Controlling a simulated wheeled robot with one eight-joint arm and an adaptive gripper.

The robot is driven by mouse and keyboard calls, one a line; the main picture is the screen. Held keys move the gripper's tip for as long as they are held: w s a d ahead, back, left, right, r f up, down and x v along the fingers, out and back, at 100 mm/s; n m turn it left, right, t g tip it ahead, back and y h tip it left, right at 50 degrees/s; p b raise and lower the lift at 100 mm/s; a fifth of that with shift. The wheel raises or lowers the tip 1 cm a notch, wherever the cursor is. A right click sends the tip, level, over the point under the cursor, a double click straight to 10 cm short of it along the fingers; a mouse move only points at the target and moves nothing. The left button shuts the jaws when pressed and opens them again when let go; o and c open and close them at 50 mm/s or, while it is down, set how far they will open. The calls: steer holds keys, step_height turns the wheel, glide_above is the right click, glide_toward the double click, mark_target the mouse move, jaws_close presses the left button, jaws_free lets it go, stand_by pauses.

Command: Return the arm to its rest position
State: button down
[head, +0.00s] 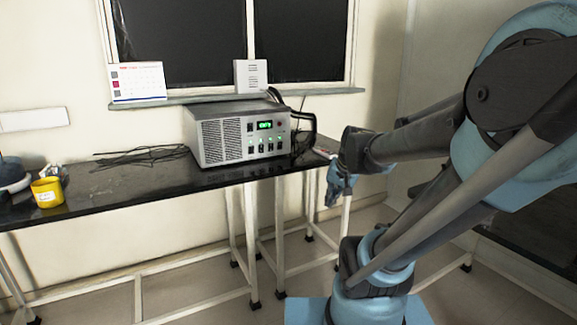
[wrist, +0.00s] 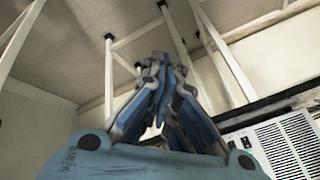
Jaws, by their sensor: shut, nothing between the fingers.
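My arm fills the right side of the head view. My gripper (head: 334,190) hangs at the end of it, pointing down, just off the right end of the black bench (head: 120,186). In the wrist view my gripper (wrist: 158,65) shows its blue fingers closed together at the tips, with nothing between them. The wrist view is turned over, with the floor at the top.
A grey power unit (head: 238,133) with green displays stands on the bench near my gripper. Black cables (head: 150,156) and a yellow cup (head: 47,191) lie farther left. White bench legs (head: 280,240) stand below. Open floor (head: 200,280) shows in front.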

steer(key=s+d+f+n+g+h, duration=0.1)
steer(key=s+d+f, duration=0.1)
steer(key=s, duration=0.4)
steer(key=s+d+f+n+g+h, duration=0.1)
steer(key=s+d+f+n, duration=0.1)
steer(key=s, duration=0.5)
step_height(320, 180, down, 2)
steer(key=shift+s+d+g, duration=0.25)
steer(key=shift+d+g, duration=0.15)
steer(key=shift+d, duration=0.15)
